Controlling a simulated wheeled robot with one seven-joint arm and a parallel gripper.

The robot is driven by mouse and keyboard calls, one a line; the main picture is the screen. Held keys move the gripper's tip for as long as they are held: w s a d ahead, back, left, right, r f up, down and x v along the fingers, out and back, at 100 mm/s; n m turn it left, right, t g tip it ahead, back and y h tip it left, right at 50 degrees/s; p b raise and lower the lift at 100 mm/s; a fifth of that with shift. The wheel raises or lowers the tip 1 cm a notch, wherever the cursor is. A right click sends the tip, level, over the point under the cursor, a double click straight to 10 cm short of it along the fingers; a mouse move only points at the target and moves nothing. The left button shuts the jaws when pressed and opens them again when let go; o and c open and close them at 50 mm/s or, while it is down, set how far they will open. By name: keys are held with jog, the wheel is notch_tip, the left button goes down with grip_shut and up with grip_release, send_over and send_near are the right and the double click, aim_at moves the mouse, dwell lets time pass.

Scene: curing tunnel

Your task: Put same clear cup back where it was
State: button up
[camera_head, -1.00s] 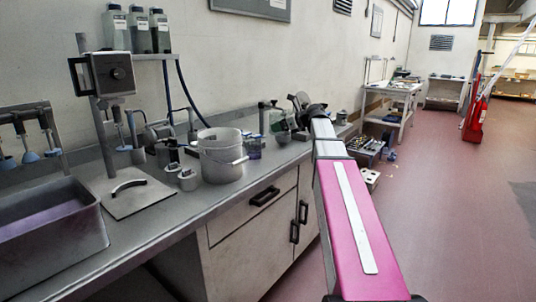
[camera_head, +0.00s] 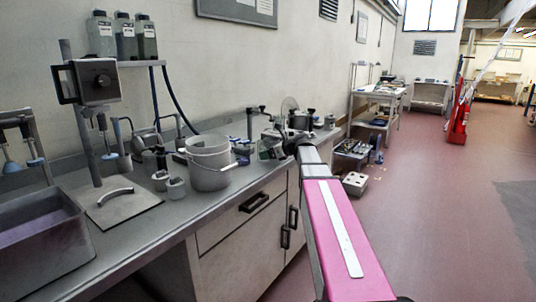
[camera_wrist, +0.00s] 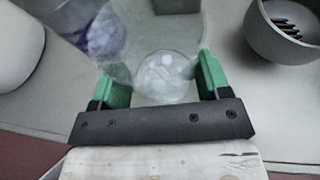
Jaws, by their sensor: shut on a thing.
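The clear cup (camera_wrist: 160,72) is between the green fingers of my gripper (camera_wrist: 155,85) in the wrist view. The fingers are shut on its sides, and the cup is see-through, so its outline is faint. Whether its base touches the bench is unclear. In the head view my gripper (camera_head: 272,142) is small, over the grey bench to the right of the white bucket (camera_head: 208,163). The cup is too small to make out there.
In the wrist view, a grey pot (camera_wrist: 262,42) holding dark sticks is close on the right, and a pale rounded container (camera_wrist: 18,45) is on the left. A purple-blue item (camera_wrist: 106,32) lies beyond the cup. Bottles (camera_head: 123,38) stand on a wall shelf.

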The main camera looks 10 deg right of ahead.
jog(key=shift+f, duration=0.1)
jog(key=o, duration=1)
jog(key=v, duration=1.2)
